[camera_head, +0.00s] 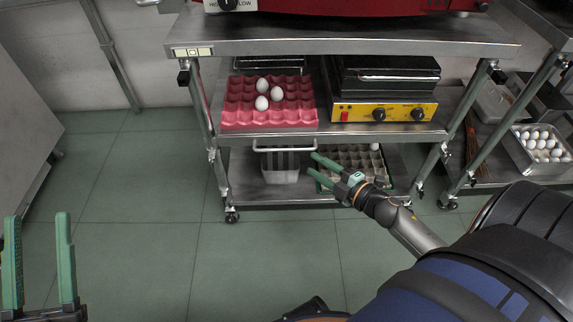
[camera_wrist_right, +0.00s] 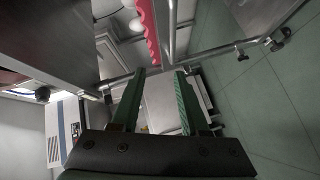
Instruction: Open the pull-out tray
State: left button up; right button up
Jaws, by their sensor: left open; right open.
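A metal bar handle (camera_head: 284,149), which looks like the pull-out tray's, hangs at the front edge of the cart's middle shelf, below the pink egg tray (camera_head: 268,117). The body of the pull-out tray is mostly hidden under the shelf. My right gripper (camera_head: 314,164) is open with green fingers, just right of the handle's right end and slightly lower. I cannot tell if it touches the handle. In the right wrist view, the open fingers (camera_wrist_right: 158,86) have nothing clearly between them. My left gripper (camera_head: 39,250) is open and empty at the lower left, far from the cart.
Several white eggs (camera_head: 263,103) sit in the pink tray. A yellow-fronted appliance (camera_head: 382,112) stands beside it. The lower shelf holds a metal container (camera_head: 280,167) and a grey egg carton (camera_head: 352,157). A second cart with an egg bin (camera_head: 541,148) stands right. Green floor is clear in front.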

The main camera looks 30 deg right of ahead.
aim_at(286, 149)
pick_arm(q)
jog(key=s+m+h+b, duration=0.1)
jog(key=b, duration=0.1)
jog(key=s+f+m+h+b, duration=0.1)
jog(key=b, duration=0.1)
jog(key=s+d+f+m+h+b, duration=0.1)
jog(key=h+b, duration=0.1)
jog(key=shift+s, duration=0.25)
pick_arm(e)
jog(key=w+f+n, duration=0.1)
jog(key=w, duration=0.3)
jog(key=w+a+f+n, duration=0.1)
jog(key=w+f, duration=0.1)
jog(key=w, duration=0.2)
jog(key=w+f+n+y, duration=0.1)
jog(key=w+f, duration=0.1)
jog(key=w, duration=0.3)
jog(key=shift+w+a, duration=0.1)
jog(key=shift+a, duration=0.05)
jog(key=shift+c, duration=0.3)
grip_shut()
